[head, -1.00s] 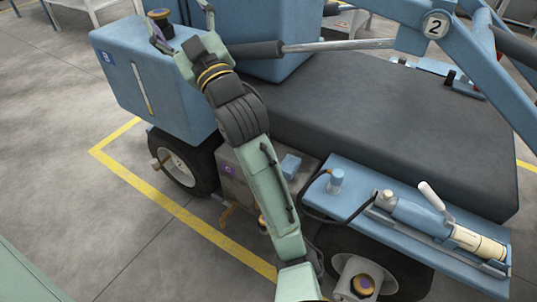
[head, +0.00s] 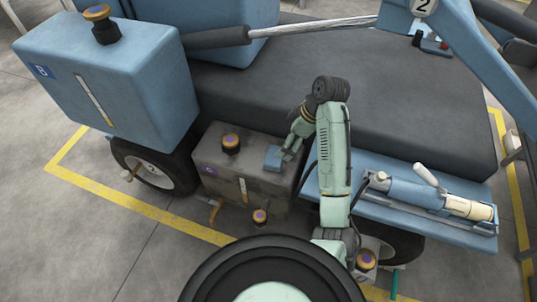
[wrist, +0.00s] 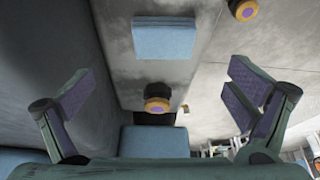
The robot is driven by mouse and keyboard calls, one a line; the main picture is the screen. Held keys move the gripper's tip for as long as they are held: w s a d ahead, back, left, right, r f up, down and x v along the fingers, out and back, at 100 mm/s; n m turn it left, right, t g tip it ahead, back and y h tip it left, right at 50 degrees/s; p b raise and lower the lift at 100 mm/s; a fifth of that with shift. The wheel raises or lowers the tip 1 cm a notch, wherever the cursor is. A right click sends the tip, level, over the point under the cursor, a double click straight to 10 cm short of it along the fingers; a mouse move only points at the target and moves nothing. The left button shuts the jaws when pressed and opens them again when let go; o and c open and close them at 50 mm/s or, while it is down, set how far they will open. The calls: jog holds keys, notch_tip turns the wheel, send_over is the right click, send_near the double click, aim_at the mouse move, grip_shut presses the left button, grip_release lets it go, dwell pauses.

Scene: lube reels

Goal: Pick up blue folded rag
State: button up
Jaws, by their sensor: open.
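The blue folded rag (head: 272,158) lies flat on top of the grey box (head: 215,170), near its right end in the head view. In the wrist view the rag (wrist: 165,38) shows whole as a flat blue rectangle, above the middle of the picture. My gripper (head: 287,153) is over the right end of the box, close to the rag in the head view. In the wrist view my gripper (wrist: 158,88) has its purple-padded fingers spread wide, with nothing between them. I cannot tell the exact height of the fingers above the rag.
An orange-and-black cap (head: 231,143) stands on the grey box left of the rag. The blue tank (head: 120,75) rises at left, and a dark slab (head: 380,100) lies behind. A blue tray with a pump (head: 430,195) is at right. A hydraulic rod (head: 290,32) crosses above.

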jog(key=x, duration=0.3)
jog(key=p+x, duration=0.1)
jog(key=x, duration=0.5)
jog(key=shift+s+a+f, duration=0.1)
jog(key=shift+s+f, duration=0.15)
jog(key=shift+c, duration=0.4)
jog(key=c, duration=1.2)
jog(key=shift+o, duration=0.2)
notch_tip(320, 180, up, 10)
jog(key=shift+b, duration=0.3)
